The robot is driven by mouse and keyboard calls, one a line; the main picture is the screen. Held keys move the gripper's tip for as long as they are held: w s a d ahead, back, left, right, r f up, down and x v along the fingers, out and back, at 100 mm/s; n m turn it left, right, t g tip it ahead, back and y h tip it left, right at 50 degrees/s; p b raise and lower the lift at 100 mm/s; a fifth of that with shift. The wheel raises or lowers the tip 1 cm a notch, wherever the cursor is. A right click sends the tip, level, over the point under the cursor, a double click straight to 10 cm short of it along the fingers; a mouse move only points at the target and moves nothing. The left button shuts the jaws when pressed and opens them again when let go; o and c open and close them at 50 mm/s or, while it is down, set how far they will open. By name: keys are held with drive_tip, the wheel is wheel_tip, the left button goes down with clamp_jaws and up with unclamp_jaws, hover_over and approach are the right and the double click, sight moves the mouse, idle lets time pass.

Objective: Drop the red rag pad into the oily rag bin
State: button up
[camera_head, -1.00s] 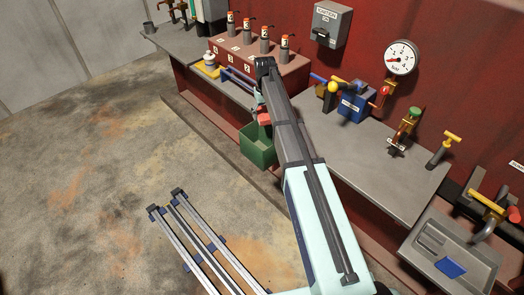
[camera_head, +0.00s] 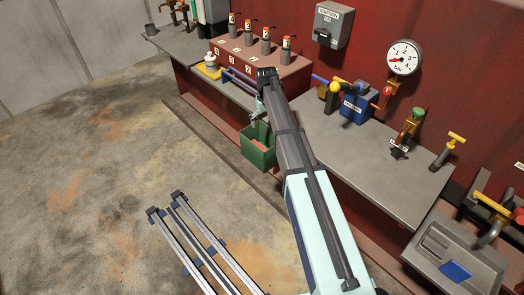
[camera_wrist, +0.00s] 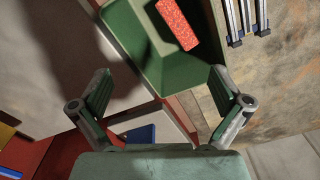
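The red rag pad (camera_wrist: 178,24) lies inside the green bin (camera_wrist: 153,62), tilted in the wrist view. In the head view the pad (camera_head: 259,143) shows as a small red patch within the opening of the bin (camera_head: 260,158). My gripper (camera_wrist: 161,76) is open and empty, with its two fingers spread wide and the pad apart from them. In the head view my gripper (camera_head: 257,117) is above the bin, partly hidden by my arm. My arm also covers part of the bin's right side.
A grey workbench (camera_head: 365,160) runs behind the bin, with a blue valve block (camera_head: 356,105), pipes and a pressure gauge (camera_head: 403,57). A red box with several numbered posts (camera_head: 262,64) stands on the left bench. The floor (camera_head: 80,190) at left is clear.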

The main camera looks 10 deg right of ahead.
wheel_tip(320, 180, up, 12)
idle(0.7)
idle(0.4)
drive_tip(key=m, duration=0.1)
approach(271, 152)
drive_tip(key=s+f, duration=0.1)
drive_tip(key=f, duration=0.1)
drive_tip(key=s+f, duration=0.1)
drive_tip(key=f, duration=0.1)
drive_tip(key=s+f, duration=0.1)
drive_tip(key=f, duration=0.1)
drive_tip(key=shift+a+f, duration=0.2)
drive_tip(key=shift+a, duration=0.2)
drive_tip(key=s+f+g, duration=0.2)
drive_tip(key=s+f, duration=0.9)
drive_tip(key=s, duration=0.3)
drive_tip(key=s+f+g, duration=0.1)
drive_tip(key=s+f, duration=0.9)
drive_tip(key=s, duration=0.5)
drive_tip(key=s+f+g, duration=0.2)
drive_tip(key=s+f, duration=0.1)
drive_tip(key=s, duration=0.7)
drive_tip(key=s+f+g+b, duration=0.1)
drive_tip(key=s+f, duration=0.2)
drive_tip(key=s, duration=0.8)
drive_tip(key=shift+m+g, duration=0.3)
drive_tip(key=shift+g, duration=0.1)
